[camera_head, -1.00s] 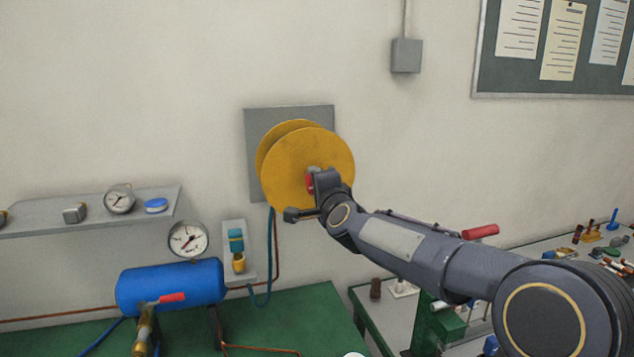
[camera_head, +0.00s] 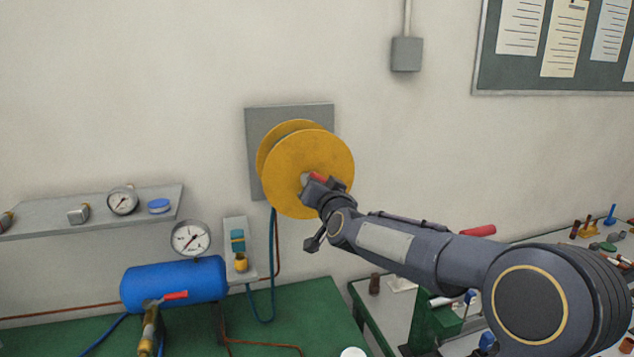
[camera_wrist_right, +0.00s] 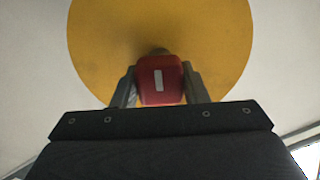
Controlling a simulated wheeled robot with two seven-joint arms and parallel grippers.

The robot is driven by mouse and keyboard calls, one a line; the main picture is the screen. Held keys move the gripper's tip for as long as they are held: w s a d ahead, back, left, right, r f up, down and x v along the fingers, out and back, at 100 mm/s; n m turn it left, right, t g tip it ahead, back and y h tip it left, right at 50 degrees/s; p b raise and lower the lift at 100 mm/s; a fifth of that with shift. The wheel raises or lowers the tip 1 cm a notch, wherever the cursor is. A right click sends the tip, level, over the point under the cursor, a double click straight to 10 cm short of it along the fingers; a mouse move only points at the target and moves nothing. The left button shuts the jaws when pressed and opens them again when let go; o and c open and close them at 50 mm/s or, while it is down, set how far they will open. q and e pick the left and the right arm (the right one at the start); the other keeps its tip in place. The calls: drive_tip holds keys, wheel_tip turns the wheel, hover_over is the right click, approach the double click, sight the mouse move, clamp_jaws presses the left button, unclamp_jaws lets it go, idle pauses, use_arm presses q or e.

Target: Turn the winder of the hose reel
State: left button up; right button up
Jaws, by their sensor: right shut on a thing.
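The hose reel (camera_head: 285,150) has two yellow discs and sits on a grey wall plate (camera_head: 255,125). Its red winder (camera_head: 318,177) shows at the front disc, partly hidden by my right gripper (camera_head: 314,185). In the right wrist view the red winder (camera_wrist_right: 160,80) sits between the two fingers of my right gripper (camera_wrist_right: 160,85), with the yellow disc (camera_wrist_right: 100,45) behind it. The right gripper is shut on the winder. My left gripper is not in view.
A blue tank (camera_head: 175,284) with a gauge (camera_head: 190,238) stands on the green bench (camera_head: 295,310) below left. A grey shelf (camera_head: 110,208) holds small parts. A blue hose (camera_head: 272,270) hangs below the reel. A cluttered bench lies to the right, behind my arm.

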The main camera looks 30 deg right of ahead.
drive_tip(key=shift+a+f+n+p, duration=0.15)
drive_tip(key=shift+n+p, duration=0.15)
drive_tip(key=shift+n, duration=0.8)
drive_tip(key=o, duration=1)
drive_tip(key=shift+s, duration=0.4)
drive_tip(key=v, duration=0.7)
drive_tip(key=shift+b, duration=0.35)
